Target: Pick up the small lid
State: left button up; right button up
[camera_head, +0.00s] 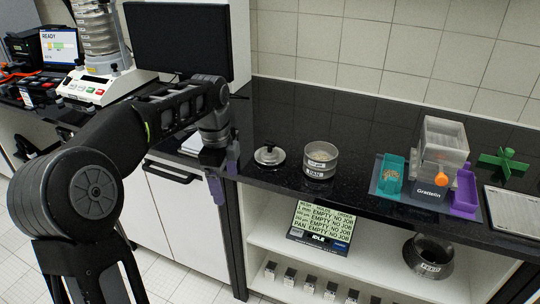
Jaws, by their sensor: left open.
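The small lid (269,154) is a round metal disc with a dark knob, lying on the black counter. My left gripper (224,178) is open and empty, to the left of the lid and apart from it, near the counter's front edge, fingers pointing down. A round metal sieve cup (320,160) with pale grainy material in it stands just right of the lid. My right gripper is not in view.
A clear-topped device (441,150), a teal scoop (391,172) and a purple tray (465,188) stand to the right. A green cross-shaped piece (503,162) lies beyond them. A monitor (180,40) and a sieve shaker (97,60) stand at left. The counter behind the lid is clear.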

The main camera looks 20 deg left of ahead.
aim_at(269, 155)
jog(key=i, duration=1)
